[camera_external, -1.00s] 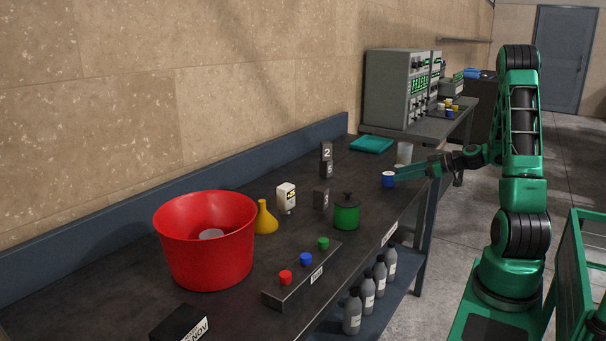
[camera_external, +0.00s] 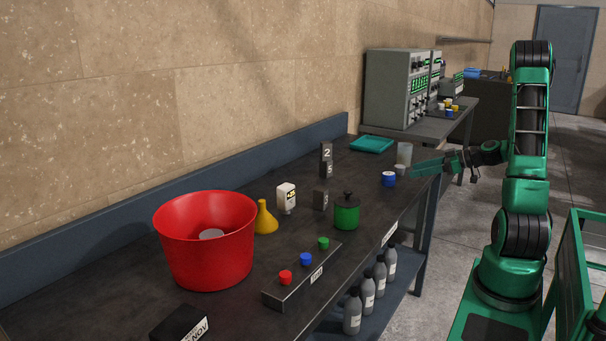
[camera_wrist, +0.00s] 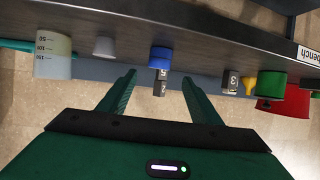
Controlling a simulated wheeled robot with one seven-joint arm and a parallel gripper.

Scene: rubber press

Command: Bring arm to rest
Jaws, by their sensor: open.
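My green arm stands at the right in the external view. I cannot tell the exact height of my gripper over the bench edge.
The dark bench (camera_external: 235,321) holds a beaker (camera_external: 404,153), small white cup (camera_external: 400,169), green pot (camera_external: 346,217), red bucket (camera_external: 205,262), yellow flask (camera_external: 265,220) and button box (camera_external: 301,276). Grey bottles (camera_external: 352,315) stand below. A green cart frame (camera_external: 571,285) is beside my base.

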